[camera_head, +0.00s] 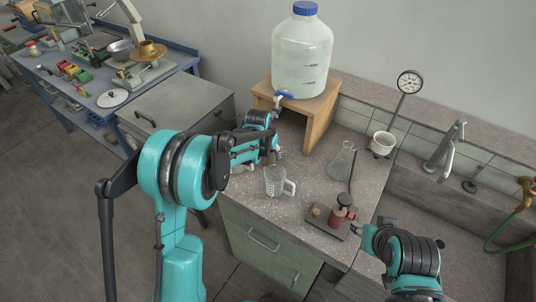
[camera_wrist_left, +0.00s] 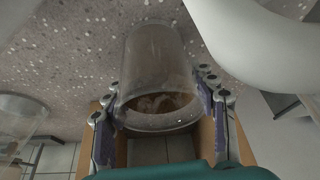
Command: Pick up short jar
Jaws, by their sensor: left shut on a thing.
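The short jar (camera_wrist_left: 155,72) is a clear glass cylinder, seen close up in the left wrist view. My left gripper (camera_wrist_left: 160,112) is shut on it, with one finger on each side of the glass. In the head view my left gripper (camera_head: 268,150) is over the bench in front of the wooden stand, and my arm largely hides the jar there. My right gripper (camera_head: 355,229) is at the bench's right side, beside a red and black device; its opening is too small to judge.
A clear jug with a handle (camera_head: 274,182) stands close to my left gripper. A glass flask (camera_head: 342,161) is further right. A large bottle (camera_head: 302,55) stands on a wooden stand (camera_head: 318,118) behind. The red device (camera_head: 340,212) sits on a dark plate near the sink.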

